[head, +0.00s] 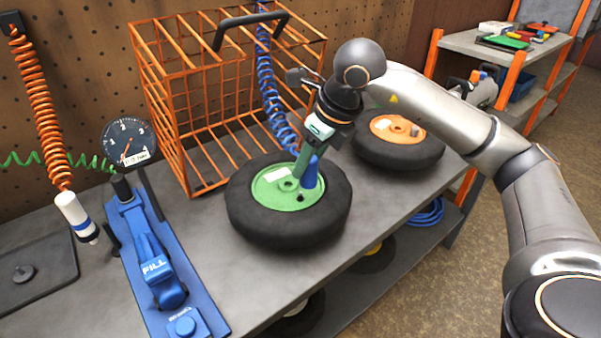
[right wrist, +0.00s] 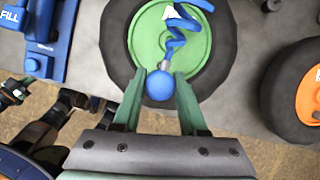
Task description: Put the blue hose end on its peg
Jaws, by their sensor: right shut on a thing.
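My right gripper (head: 306,166) reaches down over the green-hubbed wheel (head: 318,222) and is shut on the blue hose end (head: 311,174). In the right wrist view the rounded blue hose end (right wrist: 159,85) sits between the two green fingers (right wrist: 159,98). The coiled blue hose (head: 268,95) runs from the hose end up past the orange wire cage. In the head view the hose end is in front of the green hub; I cannot tell whether they touch. I cannot pick out the hose's peg. My left gripper does not show clearly in either view.
The orange wire cage (head: 152,92) stands behind the wheel. A blue FILL device (head: 156,262) lies left, with a gauge (head: 128,142) behind it. An orange coiled hose (head: 42,110) hangs at the far left. An orange-hubbed wheel (head: 396,152) lies right. Bare bench shows between device and wheel.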

